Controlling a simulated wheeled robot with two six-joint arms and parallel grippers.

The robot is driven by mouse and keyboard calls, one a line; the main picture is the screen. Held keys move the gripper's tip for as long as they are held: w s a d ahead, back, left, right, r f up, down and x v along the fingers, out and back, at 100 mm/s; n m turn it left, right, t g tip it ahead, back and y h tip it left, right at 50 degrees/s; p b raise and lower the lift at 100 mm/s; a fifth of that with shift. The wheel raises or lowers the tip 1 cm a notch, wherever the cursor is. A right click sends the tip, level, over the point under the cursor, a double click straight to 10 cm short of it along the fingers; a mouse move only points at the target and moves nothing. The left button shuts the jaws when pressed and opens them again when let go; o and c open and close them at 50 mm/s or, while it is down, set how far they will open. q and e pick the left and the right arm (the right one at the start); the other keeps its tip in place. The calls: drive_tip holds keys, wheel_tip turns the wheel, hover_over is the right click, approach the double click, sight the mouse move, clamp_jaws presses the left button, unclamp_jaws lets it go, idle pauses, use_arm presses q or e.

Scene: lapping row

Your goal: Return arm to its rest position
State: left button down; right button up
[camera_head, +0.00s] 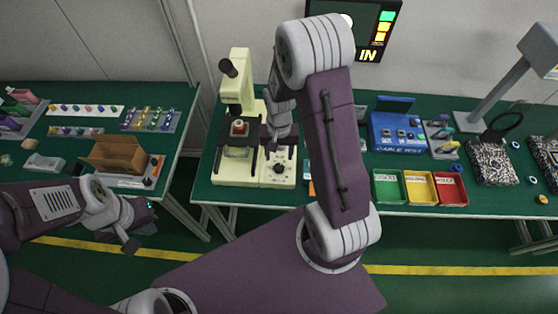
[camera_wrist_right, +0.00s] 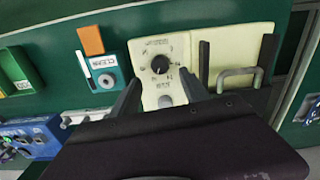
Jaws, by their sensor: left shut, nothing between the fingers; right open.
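My right arm rises in the middle of the head view and bends over the green table. Its gripper (camera_head: 270,142) is open and empty beside the cream press (camera_head: 237,92), above the control panel with a black dial (camera_head: 279,169). In the right wrist view the two dark fingers of this gripper (camera_wrist_right: 162,90) stand apart on either side of the panel, with the dial (camera_wrist_right: 160,64) showing between them. My left gripper (camera_head: 132,244) is shut and empty, low in front of the left table. The forearm of my right arm hides part of the table behind it.
The press holds a small red-topped piece (camera_head: 239,127). Right of my arm are a blue cable box (camera_head: 397,135), green (camera_head: 388,187), yellow (camera_head: 420,188) and red (camera_head: 451,189) bins, and a lamp stand (camera_head: 490,95). A brown box (camera_head: 113,154) sits on the left table. A gap separates the tables.

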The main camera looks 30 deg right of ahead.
wheel_tip(320, 180, up, 2)
drive_tip(key=shift+r, duration=0.1)
idle(0.4)
drive_tip(key=s+a+r+n+t, duration=0.1)
drive_tip(key=s+a+r+n, duration=0.4)
drive_tip(key=s, duration=0.3)
drive_tip(key=shift+s+r, duration=0.3)
drive_tip(key=shift+r, duration=0.4)
